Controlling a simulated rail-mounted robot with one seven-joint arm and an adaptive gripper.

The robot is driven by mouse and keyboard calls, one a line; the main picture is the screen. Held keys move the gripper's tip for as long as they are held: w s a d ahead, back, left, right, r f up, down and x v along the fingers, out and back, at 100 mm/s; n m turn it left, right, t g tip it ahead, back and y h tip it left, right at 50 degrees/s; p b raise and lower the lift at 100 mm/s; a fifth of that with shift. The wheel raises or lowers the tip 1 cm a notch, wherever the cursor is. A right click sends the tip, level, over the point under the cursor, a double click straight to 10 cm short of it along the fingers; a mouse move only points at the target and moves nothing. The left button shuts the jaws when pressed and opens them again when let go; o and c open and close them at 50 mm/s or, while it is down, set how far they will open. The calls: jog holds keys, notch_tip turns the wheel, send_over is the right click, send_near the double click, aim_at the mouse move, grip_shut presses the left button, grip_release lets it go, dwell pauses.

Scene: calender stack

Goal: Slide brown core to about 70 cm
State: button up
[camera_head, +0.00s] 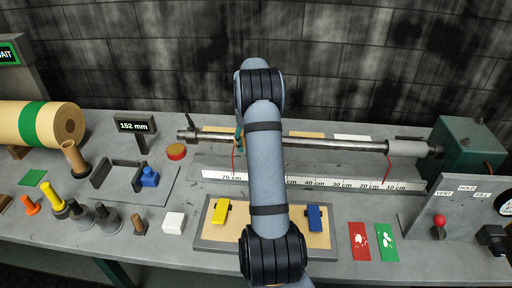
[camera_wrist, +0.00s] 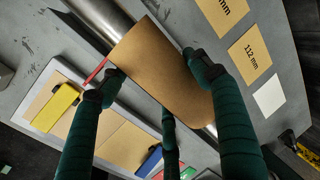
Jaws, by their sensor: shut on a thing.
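The brown core (camera_wrist: 158,62) is a tan tube around the steel shaft (camera_head: 325,143) in the wrist view. My gripper (camera_wrist: 150,72) has its dark green fingers closed around the core, on both sides of it. In the head view my arm hides the core and most of the gripper; only a green finger part shows just left of the arm, above the scale. The white scale (camera_head: 325,183) runs along the bench from 70 cm at left to 10 cm at right. A red pointer (camera_head: 234,162) hangs near the 70 cm mark.
A grey sleeve (camera_head: 406,147) sits at the shaft's right end, beside the green housing (camera_head: 469,150). A tray (camera_head: 207,237) with yellow and blue blocks lies in front. The shaft between arm and sleeve is bare.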

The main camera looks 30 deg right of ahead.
jog(key=shift+w+a, duration=0.2)
jog(key=shift+a, duration=0.2)
jog(key=o, duration=1.7)
jog(key=v, duration=1.2)
jog(key=shift+w, duration=0.1)
jog(key=shift+f, duration=0.15)
